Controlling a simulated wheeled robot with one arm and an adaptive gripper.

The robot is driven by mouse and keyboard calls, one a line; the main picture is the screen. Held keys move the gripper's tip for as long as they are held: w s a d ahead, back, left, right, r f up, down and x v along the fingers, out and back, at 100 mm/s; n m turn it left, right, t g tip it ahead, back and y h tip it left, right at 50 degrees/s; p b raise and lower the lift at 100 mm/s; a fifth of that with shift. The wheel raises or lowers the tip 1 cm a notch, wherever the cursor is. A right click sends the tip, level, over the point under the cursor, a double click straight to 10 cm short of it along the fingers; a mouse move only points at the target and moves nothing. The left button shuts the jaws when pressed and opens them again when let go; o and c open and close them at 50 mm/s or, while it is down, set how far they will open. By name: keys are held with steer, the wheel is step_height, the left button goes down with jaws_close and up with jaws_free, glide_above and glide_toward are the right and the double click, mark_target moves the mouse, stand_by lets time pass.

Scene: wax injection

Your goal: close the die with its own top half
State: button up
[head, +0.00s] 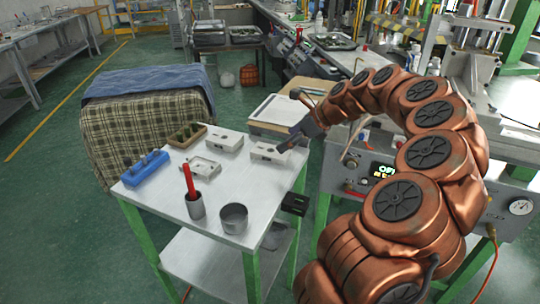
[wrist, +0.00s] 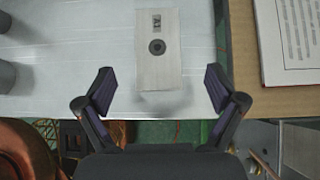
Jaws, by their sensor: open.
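A pale die block (head: 268,152) lies near the table's right edge. In the wrist view this block (wrist: 159,70) shows a flat top with a dark round hole and a small dark mark. My gripper (head: 289,143) is open and empty just above and beside it; in the wrist view its fingers (wrist: 159,78) stand apart on either side of the block's near end. A pale die half (head: 203,168) with an open cavity lies left of it on the table. Another pale block (head: 223,139) lies behind, with a small dark mark on top.
Papers (head: 281,109) lie on a board behind.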

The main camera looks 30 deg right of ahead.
mark_target(271, 150)
steer(key=shift+p+x, duration=0.55)
steer(key=shift+x, duration=2.65)
steer(key=shift+s+a, duration=0.1)
steer(key=c, duration=1.5)
